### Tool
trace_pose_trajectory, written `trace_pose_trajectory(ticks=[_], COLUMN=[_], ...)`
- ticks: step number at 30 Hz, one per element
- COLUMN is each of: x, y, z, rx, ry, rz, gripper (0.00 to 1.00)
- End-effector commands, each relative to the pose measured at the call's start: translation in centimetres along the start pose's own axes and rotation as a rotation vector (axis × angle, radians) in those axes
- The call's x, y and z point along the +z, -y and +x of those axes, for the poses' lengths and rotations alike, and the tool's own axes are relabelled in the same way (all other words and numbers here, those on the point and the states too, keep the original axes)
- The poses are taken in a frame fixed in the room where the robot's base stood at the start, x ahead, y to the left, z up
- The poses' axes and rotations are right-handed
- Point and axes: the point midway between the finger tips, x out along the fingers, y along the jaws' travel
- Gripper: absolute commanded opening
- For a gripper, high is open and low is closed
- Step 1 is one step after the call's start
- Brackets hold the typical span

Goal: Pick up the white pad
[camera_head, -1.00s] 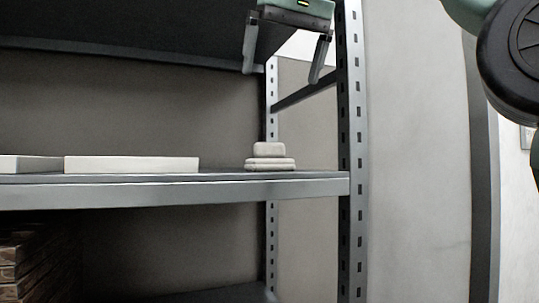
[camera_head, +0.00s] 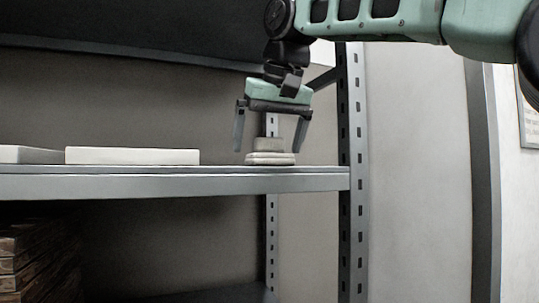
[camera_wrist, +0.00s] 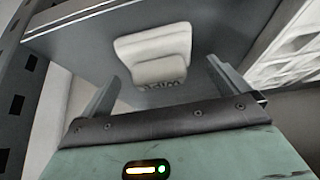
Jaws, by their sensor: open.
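A stack of white pads stands on the shelf near its right end. A smaller upper pad (camera_head: 268,144) rests on a wider lower pad (camera_head: 270,158). In the wrist view the smaller pad (camera_wrist: 159,70) and the wider pad (camera_wrist: 155,44) show ahead of the fingers. My gripper (camera_head: 272,151) is open above the stack, with one finger to the left and one to the right of the upper pad. It holds nothing. The wrist view shows my open gripper (camera_wrist: 160,88) with the pads beyond the gap.
The shelf (camera_head: 150,182) has a raised front edge. Flat white slabs (camera_head: 132,156) lie to the left. An upper shelf (camera_head: 130,35) hangs above, and a perforated post (camera_head: 356,170) stands close on the right. Brown stacked blocks (camera_head: 30,255) sit below.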

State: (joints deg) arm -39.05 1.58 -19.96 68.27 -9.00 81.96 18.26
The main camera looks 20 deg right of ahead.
Motion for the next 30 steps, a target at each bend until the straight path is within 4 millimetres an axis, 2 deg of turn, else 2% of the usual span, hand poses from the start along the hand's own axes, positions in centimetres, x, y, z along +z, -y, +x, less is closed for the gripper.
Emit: trace_pose_trajectory(ticks=[5,12,13,15,18,30], x=[0.0,0.0,0.0,0.0,0.0,-0.2], y=[0.0,0.0,0.0,0.0,0.0,0.0], z=[1.8,2.0,2.0,2.0,2.0,1.8], rx=[0.0,0.0,0.0,0.0,0.0,0.0], ry=[0.001,-0.001,-0.001,-0.001,-0.001,-0.002], rz=[-0.001,0.0,-0.001,-0.001,-0.001,0.0], gripper=[1.0,1.0,0.97,0.78,0.54,0.54])
